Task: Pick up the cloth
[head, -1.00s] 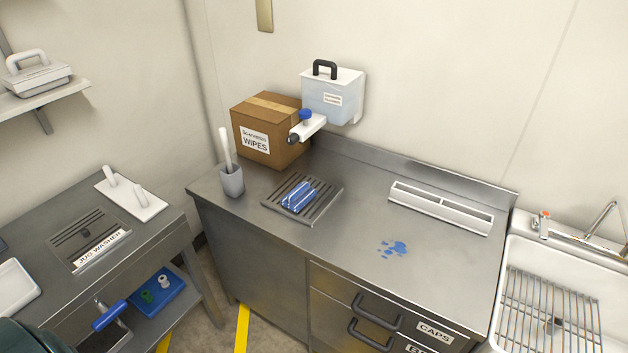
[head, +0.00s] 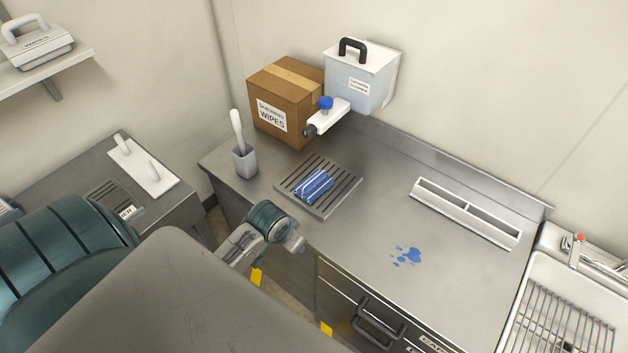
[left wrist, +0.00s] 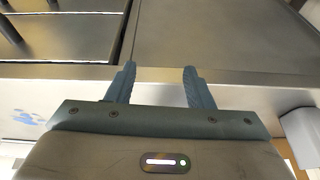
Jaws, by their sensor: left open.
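The cloth (head: 314,186) is blue with pale stripes and looks folded. It lies on a slatted metal drain grate (head: 342,196) on the steel counter. My left arm reaches in from the lower left of the head view. Its wrist end is at the counter's front edge, in front of the grate and apart from the cloth. In the left wrist view my left gripper (left wrist: 160,78) is open, with nothing between its two fingers. The cloth cannot be made out in that view. My right gripper is not in view.
A blue spill (head: 408,255) lies on the counter, right of the grate. A grey cup with a white-handled tool (head: 244,161) stands left of the grate. Behind are a wipes box (head: 286,100) and a wall dispenser (head: 362,78).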

